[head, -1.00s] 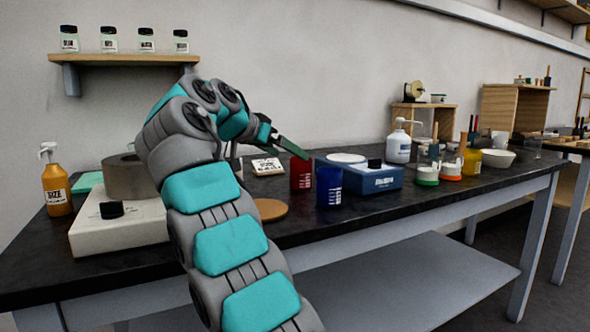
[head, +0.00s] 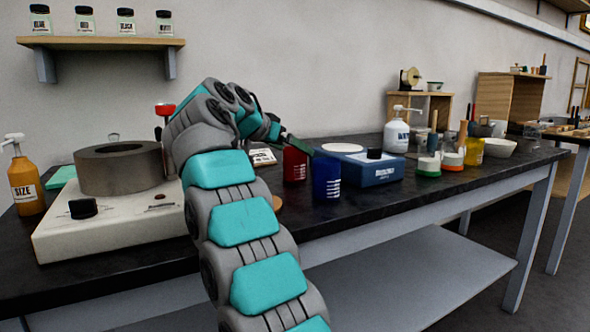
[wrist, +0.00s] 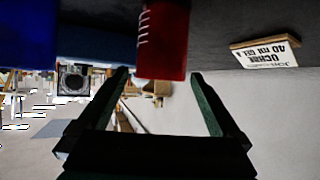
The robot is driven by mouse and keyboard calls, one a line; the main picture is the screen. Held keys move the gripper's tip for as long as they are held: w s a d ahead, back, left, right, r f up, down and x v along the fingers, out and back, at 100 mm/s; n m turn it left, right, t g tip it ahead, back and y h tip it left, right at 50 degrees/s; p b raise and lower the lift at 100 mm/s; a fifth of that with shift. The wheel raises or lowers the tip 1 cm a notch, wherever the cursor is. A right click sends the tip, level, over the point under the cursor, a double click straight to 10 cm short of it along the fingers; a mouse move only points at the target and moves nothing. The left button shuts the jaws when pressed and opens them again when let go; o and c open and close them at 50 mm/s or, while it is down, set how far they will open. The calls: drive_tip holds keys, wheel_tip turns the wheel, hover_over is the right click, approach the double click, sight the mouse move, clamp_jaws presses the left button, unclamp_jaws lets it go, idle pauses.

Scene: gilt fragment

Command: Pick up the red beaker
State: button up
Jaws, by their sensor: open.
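The red beaker (head: 294,163) stands upright on the black bench, just left of and behind a blue beaker (head: 327,178). In the wrist view, which is upside down, the red beaker (wrist: 163,42) shows between and beyond the fingertips, with white graduation marks. My gripper (wrist: 160,80) is open and empty, its two dark fingers spread to either side of the red beaker. In the head view my gripper (head: 293,143) is at the red beaker's upper part, partly hidden by my wrist. I cannot tell whether the fingers touch it.
The blue beaker stands close on the right, before a blue boxed device (head: 366,170). A white hotplate (head: 110,228) with a grey ring pot (head: 119,168) stands at left. A pump bottle (head: 397,135) stands behind.

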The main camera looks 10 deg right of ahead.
drive_tip(key=shift+w+d+f, duration=0.15)
clamp_jaws()
idle(0.8)
